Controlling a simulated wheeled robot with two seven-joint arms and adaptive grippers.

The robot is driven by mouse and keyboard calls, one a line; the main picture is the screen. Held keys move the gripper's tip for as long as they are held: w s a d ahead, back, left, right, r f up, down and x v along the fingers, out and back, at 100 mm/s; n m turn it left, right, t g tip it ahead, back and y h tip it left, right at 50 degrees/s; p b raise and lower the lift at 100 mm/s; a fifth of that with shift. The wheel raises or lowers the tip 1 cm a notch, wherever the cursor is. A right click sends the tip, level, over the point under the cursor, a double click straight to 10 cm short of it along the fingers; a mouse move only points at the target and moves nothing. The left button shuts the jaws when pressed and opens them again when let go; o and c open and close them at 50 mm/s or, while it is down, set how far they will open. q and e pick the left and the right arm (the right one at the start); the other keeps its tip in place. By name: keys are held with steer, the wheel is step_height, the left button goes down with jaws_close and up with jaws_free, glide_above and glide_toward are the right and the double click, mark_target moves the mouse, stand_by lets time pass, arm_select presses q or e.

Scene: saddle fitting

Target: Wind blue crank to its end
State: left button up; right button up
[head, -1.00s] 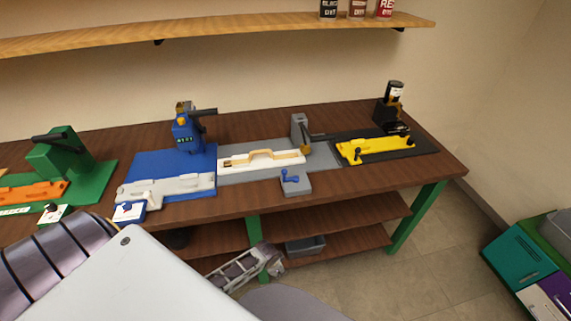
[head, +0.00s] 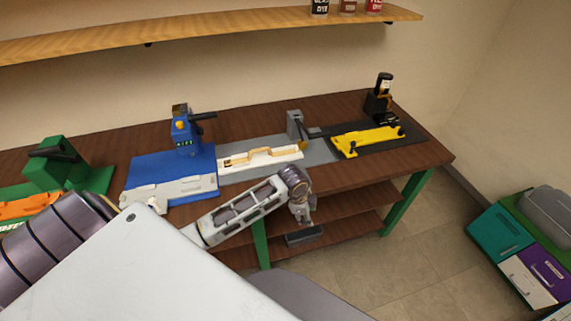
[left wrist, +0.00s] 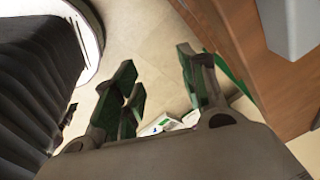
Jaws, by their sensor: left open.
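The blue crank seen earlier on a grey block at the front of the grey station (head: 320,153) is now hidden behind my left arm in the head view. The station carries a cream saddle-like piece (head: 262,156). My left gripper (head: 303,217) hangs downward in front of the table's front edge. In the left wrist view its fingers (left wrist: 158,75) are apart and empty, with floor beyond them. A grey block (left wrist: 288,25) shows at the upper right there, beside brown wood; I cannot tell whether it is the crank's block. My right gripper is out of view.
The table (head: 345,110) holds a blue station (head: 140,178) with a press at the left and a yellow fixture (head: 368,141) at the right. A green station (head: 80,165) is far left. A grey tray (head: 304,236) lies on a lower shelf. Teal and purple boxes (head: 520,250) stand right.

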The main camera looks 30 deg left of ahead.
arm_select(q)
steer(key=w+a+r+m+g+p, duration=0.1)
steer(key=w+a+r+m, duration=0.15)
steer(key=r+m, duration=0.2)
steer(key=w+a+r+m, duration=0.2)
steer(key=w+r+m, duration=0.1)
steer(key=r, duration=0.3)
step_height(320, 180, up, 13)
steer(key=m+g+y, duration=0.1)
steer(key=m, duration=0.6)
glide_above(285, 167)
steer(key=shift+s+r+p, duration=0.15)
steer(key=shift+r+p, duration=0.05)
steer(key=shift+p, duration=0.25)
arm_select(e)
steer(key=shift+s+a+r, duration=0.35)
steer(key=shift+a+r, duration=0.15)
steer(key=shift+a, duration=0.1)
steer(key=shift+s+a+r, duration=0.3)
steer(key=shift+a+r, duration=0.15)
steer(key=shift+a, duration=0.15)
arm_select(q)
steer(key=shift+f, duration=0.1)
step_height(285, 167, down, 12)
steer(key=shift+d+p, duration=0.15)
steer(key=shift+p, duration=0.8)
steer(key=shift+f, duration=0.8)
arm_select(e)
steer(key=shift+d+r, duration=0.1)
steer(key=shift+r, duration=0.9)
